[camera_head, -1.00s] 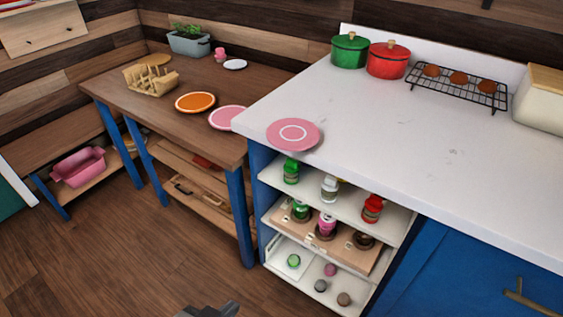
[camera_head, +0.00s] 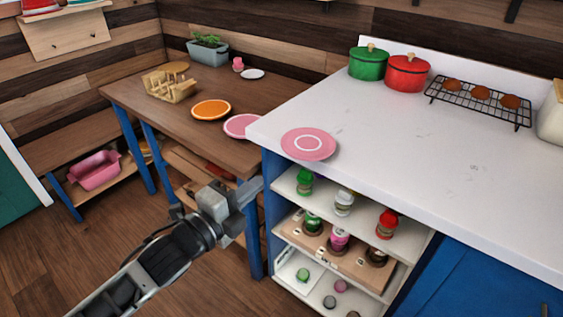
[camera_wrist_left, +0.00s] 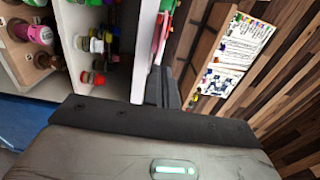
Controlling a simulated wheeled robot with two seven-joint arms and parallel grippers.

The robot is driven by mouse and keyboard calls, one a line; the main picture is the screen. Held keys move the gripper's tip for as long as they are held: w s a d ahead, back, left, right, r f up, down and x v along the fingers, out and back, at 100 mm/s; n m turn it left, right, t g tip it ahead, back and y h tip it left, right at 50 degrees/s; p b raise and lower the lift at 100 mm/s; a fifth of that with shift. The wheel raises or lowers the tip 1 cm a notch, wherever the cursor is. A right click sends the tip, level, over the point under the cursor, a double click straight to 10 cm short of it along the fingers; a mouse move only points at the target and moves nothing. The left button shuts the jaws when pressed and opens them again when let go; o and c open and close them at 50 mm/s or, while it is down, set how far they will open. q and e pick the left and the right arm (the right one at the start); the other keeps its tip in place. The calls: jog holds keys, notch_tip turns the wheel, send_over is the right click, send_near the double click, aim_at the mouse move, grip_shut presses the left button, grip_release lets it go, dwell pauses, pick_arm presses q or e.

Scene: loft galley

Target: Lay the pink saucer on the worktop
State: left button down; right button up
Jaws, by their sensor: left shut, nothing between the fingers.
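A pink saucer (camera_head: 308,144) with a white ring lies on the white worktop (camera_head: 400,150), close to its front left corner. A second pink plate (camera_head: 240,125) lies on the wooden table, partly hidden behind the worktop's corner. My left gripper (camera_head: 250,190) is shut and empty, in front of the table and left of the spice shelves, below and apart from the saucer. In the left wrist view its dark fingers (camera_wrist_left: 162,88) are together, with shelf jars beside them. My right gripper is not in view.
An orange plate (camera_head: 211,110), a wooden rack (camera_head: 170,86) and a planter (camera_head: 208,50) stand on the wooden table. Green (camera_head: 368,64) and red (camera_head: 407,72) pots and a cooling rack (camera_head: 478,104) stand at the worktop's back. The worktop's middle is clear.

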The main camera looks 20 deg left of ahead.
pick_arm(q)
jog(key=x, duration=0.9)
jog(key=shift+p, duration=0.45)
jog(key=shift+f, duration=0.1)
